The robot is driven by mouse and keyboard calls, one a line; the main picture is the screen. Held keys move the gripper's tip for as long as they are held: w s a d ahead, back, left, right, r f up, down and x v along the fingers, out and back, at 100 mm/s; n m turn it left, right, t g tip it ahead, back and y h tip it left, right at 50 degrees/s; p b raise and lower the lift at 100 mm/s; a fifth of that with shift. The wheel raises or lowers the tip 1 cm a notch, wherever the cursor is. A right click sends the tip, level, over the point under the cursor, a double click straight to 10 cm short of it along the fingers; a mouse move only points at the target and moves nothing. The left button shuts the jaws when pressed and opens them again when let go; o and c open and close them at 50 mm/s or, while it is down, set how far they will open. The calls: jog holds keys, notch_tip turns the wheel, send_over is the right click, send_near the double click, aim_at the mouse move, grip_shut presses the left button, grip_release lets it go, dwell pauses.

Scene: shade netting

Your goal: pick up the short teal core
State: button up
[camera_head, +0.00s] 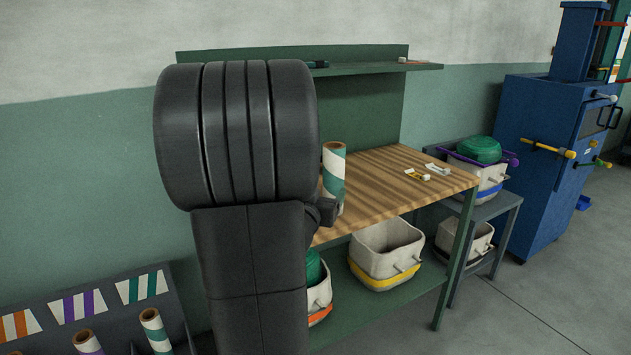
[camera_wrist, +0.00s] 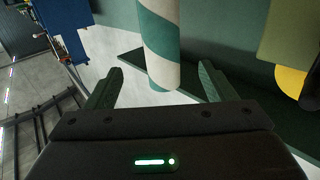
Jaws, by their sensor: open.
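A white core with teal spiral stripes (camera_head: 334,172) is upright at the left part of the workbench in the head view, partly hidden by my arm. A teal-striped core (camera_wrist: 158,38) also fills the top middle of the wrist view, and its upper part is cut off by the frame. My gripper (camera_wrist: 162,72) is open, with one finger on each side of this core and a visible gap to both. In the head view my arm hides the fingers. Another teal-striped core (camera_head: 155,330) is at the lower left.
The wooden bench top (camera_head: 385,172) is mostly clear, with small items (camera_head: 430,172) at its right. A green shelf (camera_head: 380,70) runs above it. Bins (camera_head: 385,275) stand on the lower shelf. A rack (camera_head: 110,295) with cores is at the left, a blue cabinet (camera_head: 540,150) at the right.

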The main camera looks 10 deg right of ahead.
aim_at(335, 170)
jog(key=b+x, duration=0.1)
jog(key=x, duration=1.2)
jog(key=shift+w, duration=0.4)
jog(key=shift+c, duration=0.5)
jog(key=c, duration=1.1)
